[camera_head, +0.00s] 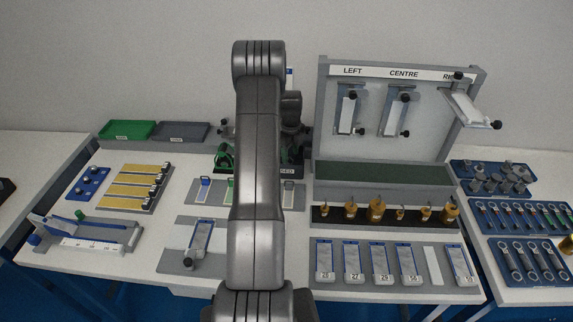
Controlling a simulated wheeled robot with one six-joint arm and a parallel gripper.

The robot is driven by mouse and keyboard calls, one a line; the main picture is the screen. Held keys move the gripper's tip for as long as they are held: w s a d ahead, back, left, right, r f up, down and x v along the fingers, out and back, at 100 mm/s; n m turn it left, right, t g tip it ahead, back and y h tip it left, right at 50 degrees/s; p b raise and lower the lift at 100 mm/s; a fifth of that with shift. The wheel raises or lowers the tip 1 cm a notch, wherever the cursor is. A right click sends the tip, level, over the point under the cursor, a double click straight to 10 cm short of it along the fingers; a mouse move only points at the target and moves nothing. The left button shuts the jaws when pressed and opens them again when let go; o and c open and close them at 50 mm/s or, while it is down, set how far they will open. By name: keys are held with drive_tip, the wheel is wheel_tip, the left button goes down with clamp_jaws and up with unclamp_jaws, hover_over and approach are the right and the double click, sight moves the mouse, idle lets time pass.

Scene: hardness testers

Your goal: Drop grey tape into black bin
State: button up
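My arm stands upright through the middle of the view. Its far end comes down behind the column of the arm, and my gripper is mostly hidden there; its fingers cannot be made out. A dark grey shallow tray (182,131) with a label sits at the back left. I cannot pick out the grey tape with certainty.
A green tray (127,131) stands left of the grey one. A grey board (436,140) with hanging gauges rises at the right, above brass pieces (376,211) and a row of numbered blocks (380,264). Yellow strips (133,187) lie at the left. White bench shows between the things.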

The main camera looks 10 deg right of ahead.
drive_tip(key=shift+r, duration=0.1)
wheel_tip(320, 180, up, 14)
drive_tip(key=b, duration=0.3)
drive_tip(key=shift+f, duration=0.2)
wheel_tip(320, 180, down, 14)
drive_tip(key=p, duration=0.3)
drive_tip(key=shift+r, duration=0.2)
wheel_tip(320, 180, up, 4)
drive_tip(key=shift+f+p, duration=0.1)
drive_tip(key=shift+p, duration=0.55)
